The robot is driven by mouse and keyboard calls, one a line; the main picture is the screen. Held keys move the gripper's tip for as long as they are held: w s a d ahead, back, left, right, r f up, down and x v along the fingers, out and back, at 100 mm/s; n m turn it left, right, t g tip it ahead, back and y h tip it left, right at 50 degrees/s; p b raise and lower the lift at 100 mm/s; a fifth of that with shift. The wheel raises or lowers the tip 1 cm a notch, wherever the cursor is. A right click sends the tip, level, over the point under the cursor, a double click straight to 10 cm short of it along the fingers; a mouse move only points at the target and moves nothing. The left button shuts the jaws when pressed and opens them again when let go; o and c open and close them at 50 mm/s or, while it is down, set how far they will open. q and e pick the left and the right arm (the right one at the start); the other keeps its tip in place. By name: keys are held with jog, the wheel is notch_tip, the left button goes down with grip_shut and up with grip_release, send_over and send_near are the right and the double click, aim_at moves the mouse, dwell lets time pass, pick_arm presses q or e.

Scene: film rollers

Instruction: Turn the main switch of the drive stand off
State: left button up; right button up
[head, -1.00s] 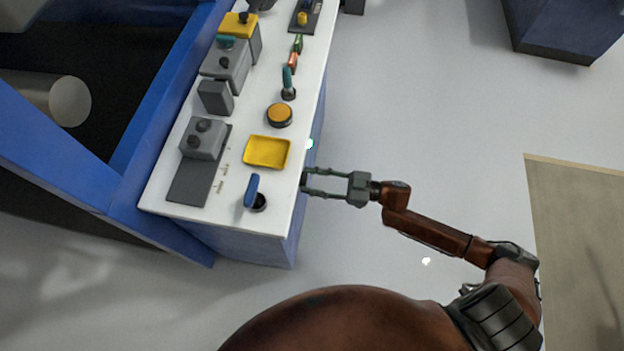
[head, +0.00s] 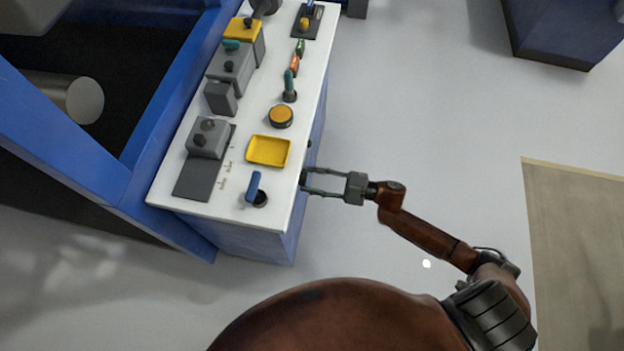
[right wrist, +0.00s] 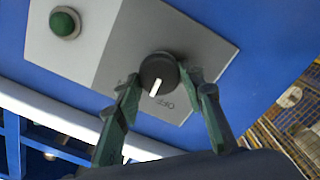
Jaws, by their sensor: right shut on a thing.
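The main switch is a round black knob (right wrist: 158,76) with a white pointer line, on a grey plate (right wrist: 205,50) on the blue side of the drive stand (head: 250,243). In the right wrist view the pointer aims down, slightly left, and lettering shows below right of the knob. My right gripper (right wrist: 158,88) has its two green fingers on either side of the knob, shut on it. In the head view my right gripper (head: 303,182) reaches the stand's right side; the knob is hidden there. My left gripper is not in view.
A green button (right wrist: 65,23) sits beside the switch on a light plate. The stand's white top (head: 225,208) carries a blue lever (head: 254,186), a yellow tray (head: 268,151), an orange button (head: 280,116) and several other controls. The floor right of the stand is clear.

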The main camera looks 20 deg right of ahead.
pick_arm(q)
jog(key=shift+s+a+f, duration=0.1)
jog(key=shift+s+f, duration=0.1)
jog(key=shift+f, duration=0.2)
pick_arm(e)
jog(key=n, duration=0.5)
jog(key=shift+f+n, duration=0.1)
jog(key=shift+n, duration=0.3)
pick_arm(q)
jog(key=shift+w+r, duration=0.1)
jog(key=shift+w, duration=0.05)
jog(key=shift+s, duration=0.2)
pick_arm(e)
jog(key=o, duration=1.2)
jog(key=shift+c, duration=0.2)
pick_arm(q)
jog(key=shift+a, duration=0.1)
